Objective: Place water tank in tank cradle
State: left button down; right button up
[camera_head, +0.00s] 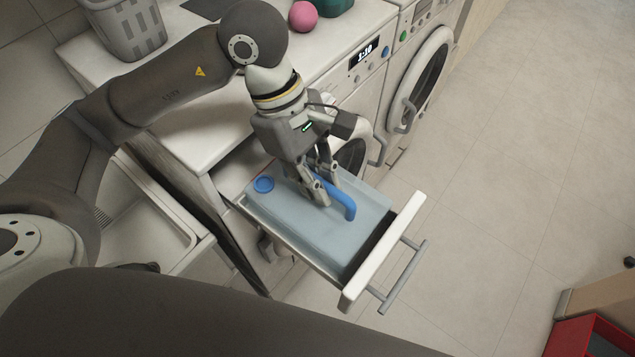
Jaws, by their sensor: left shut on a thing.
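The water tank (310,232) is a pale blue translucent box with a round blue cap (263,184) and a blue handle (338,197) on top. It lies within the pulled-out drawer that looks like the tank cradle (388,243), with a white front and a grey bar handle. A dark gap shows between the tank and the drawer front. Whether the tank rests on the drawer floor is hidden. My left gripper (318,196) points down from above and is shut on the blue tank handle. My right gripper is not in view.
A worktop with a grey basket (125,28) and a pink ball (303,17) stands behind. Front-loading machines (425,75) with round doors line the back right. A sink (150,215) is at left. The floor (500,190) at right is clear; a red bin (590,338) sits bottom right.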

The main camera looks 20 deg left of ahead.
pick_arm(q)
notch_tip(320, 180, down, 2)
jog(key=shift+f, duration=0.2)
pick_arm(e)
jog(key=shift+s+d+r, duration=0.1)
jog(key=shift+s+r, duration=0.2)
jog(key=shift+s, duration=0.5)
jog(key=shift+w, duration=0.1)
pick_arm(q)
jog(key=shift+f, duration=0.15)
jog(key=c, duration=1.5)
grip_release()
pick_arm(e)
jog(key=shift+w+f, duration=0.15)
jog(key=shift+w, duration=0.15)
